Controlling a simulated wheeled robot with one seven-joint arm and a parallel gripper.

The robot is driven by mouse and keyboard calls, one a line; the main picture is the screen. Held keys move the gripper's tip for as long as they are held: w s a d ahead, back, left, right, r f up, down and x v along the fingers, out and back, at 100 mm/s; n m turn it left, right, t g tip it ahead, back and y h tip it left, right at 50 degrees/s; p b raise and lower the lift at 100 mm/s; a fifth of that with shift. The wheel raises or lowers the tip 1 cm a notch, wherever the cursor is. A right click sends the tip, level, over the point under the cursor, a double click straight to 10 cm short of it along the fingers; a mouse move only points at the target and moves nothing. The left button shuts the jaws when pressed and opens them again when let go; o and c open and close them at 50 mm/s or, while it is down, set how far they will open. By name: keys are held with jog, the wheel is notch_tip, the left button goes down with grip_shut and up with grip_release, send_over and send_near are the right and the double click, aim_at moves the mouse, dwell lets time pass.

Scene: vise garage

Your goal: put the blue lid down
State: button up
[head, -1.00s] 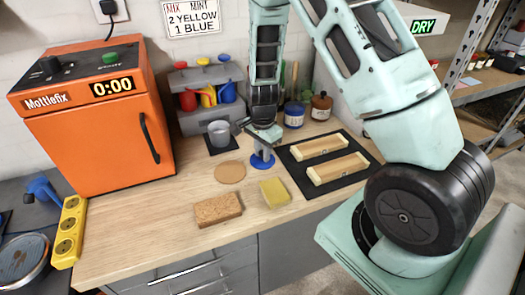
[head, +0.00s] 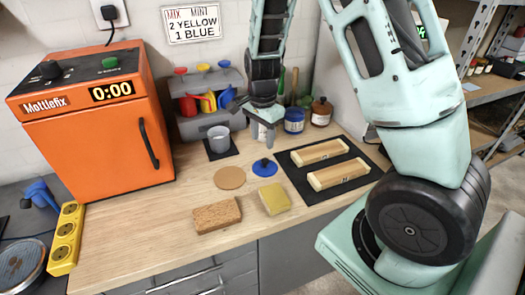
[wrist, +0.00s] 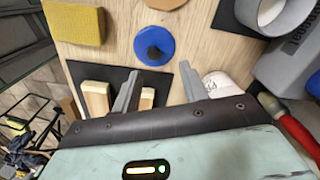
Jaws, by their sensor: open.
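The blue lid (head: 265,168) lies flat on the wooden workbench, its dark knob upward. It also shows in the wrist view (wrist: 154,46), round and blue with a dark centre. My gripper (head: 267,136) is above and slightly behind the lid, apart from it. In the wrist view its two fingers (wrist: 170,90) are spread with nothing between them.
A cork disc (head: 230,178) lies left of the lid, with a yellow sponge (head: 275,198) and brown sponge block (head: 217,215) in front. A black mat (head: 305,188) with wooden moulds lies right. A grey cup (head: 219,138) stands behind left. An orange oven (head: 95,125) stands left.

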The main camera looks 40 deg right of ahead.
jog(key=s+a+r+n+y, duration=0.1)
jog(key=s+a+r+n, duration=0.3)
jog(key=a, duration=0.4)
jog(key=s+a+r+n, duration=0.3)
jog(key=a+r+n, duration=0.15)
jog(key=a, duration=0.25)
jog(key=s+a+r+n, duration=0.1)
jog(key=s+a+n, duration=0.3)
jog(key=s+n, duration=0.4)
jog(key=s+a+r+n, duration=0.1)
jog(key=s+a+n, duration=0.4)
jog(key=s+n, duration=0.3)
jog(key=shift+s+a+r, duration=0.2)
jog(key=shift+s+a, duration=0.05)
jog(key=shift+s, duration=0.4)
